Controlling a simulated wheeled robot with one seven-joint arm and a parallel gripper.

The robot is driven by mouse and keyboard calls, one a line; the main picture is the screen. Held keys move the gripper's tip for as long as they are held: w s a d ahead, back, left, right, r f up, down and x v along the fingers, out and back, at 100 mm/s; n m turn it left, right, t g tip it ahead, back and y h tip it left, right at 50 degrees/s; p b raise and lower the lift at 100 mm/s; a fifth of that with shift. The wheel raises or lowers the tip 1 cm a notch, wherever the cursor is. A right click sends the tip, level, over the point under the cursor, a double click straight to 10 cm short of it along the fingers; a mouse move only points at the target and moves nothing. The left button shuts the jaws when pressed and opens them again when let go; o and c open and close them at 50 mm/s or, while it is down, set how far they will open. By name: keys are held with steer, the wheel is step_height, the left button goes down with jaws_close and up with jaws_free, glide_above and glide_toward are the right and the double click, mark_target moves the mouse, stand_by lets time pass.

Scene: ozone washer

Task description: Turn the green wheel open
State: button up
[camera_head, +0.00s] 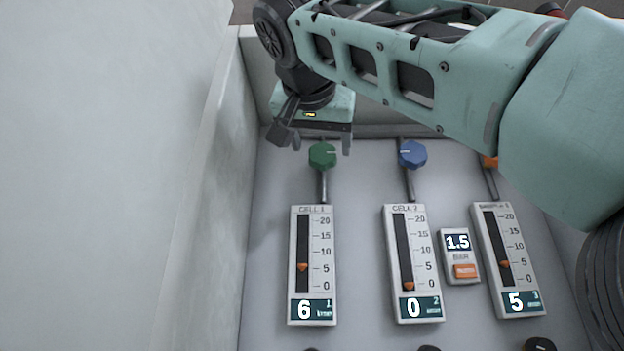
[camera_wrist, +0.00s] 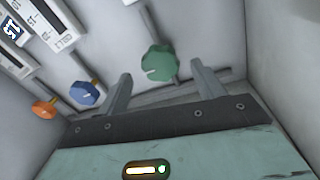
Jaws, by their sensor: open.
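The green wheel (camera_head: 322,155) is a small faceted knob on a thin stem above the CELL 1 gauge (camera_head: 313,265), which reads 6. It carries a white mark. My gripper (camera_head: 321,148) is open, its two fingers reaching down around or just behind the wheel in the head view. In the wrist view the green wheel (camera_wrist: 158,64) shows ahead of the gap between the two fingers (camera_wrist: 160,88), nearer the right one. I cannot tell whether a finger touches it. Nothing is held.
A blue wheel (camera_head: 412,154) stands right of the green one, above the CELL 2 gauge (camera_head: 412,262) reading 0. An orange wheel (camera_head: 490,162) is partly hidden by my arm, above a gauge (camera_head: 507,260) reading 5. A pale wall (camera_head: 215,190) rises close on the left.

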steer(key=s+a, duration=0.1)
steer(key=s, duration=1)
steer(key=shift+s+a+b, duration=0.2)
steer(key=shift+a+b, duration=0.1)
steer(key=shift+b, duration=0.05)
steer(key=shift+s, duration=0.1)
